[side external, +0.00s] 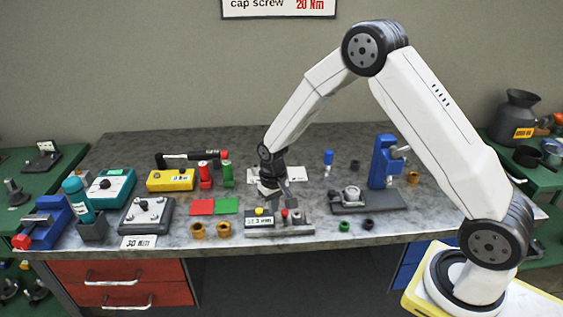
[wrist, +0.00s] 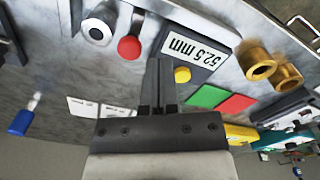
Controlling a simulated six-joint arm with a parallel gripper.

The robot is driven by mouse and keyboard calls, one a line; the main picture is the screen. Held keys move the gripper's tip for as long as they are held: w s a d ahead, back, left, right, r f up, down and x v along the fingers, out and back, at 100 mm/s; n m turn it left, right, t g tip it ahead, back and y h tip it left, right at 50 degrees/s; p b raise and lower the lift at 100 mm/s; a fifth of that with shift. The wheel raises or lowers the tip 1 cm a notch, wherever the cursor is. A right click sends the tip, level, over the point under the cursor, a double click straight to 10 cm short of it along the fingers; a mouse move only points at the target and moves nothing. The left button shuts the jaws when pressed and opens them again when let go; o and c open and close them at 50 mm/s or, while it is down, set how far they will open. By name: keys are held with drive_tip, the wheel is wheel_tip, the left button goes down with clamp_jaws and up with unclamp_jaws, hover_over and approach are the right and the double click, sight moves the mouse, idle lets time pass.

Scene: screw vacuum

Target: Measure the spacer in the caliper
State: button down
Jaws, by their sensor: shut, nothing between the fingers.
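The caliper (side external: 262,228) is a grey block with a display, a yellow button and a red button near the front edge of the bench. A silver hollow cylinder (wrist: 97,31), which looks like the spacer, lies at the caliper's end beside the red button. My gripper (side external: 287,203) is shut and empty, fingers pointing down close above the caliper. In the wrist view the fingertips (wrist: 160,64) overlap the caliper's edge; contact cannot be told.
Red (side external: 202,207) and green (side external: 227,206) pads and brass bushings (side external: 223,229) lie left of the caliper. A grey fixture plate (side external: 369,204) and a blue press (side external: 384,163) stand to the right. White cards (side external: 297,165) lie behind. Bare bench shows between them.

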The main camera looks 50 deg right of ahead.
sight(286, 211)
drive_tip(key=shift+f, duration=1)
drive_tip(key=shift+r, duration=0.3)
idle(0.6)
drive_tip(key=shift+s+d, duration=1.15)
drive_tip(key=shift+s, duration=0.05)
idle(3.2)
drive_tip(key=shift+w+a, duration=0.5)
drive_tip(key=shift+r, duration=0.15)
idle(0.4)
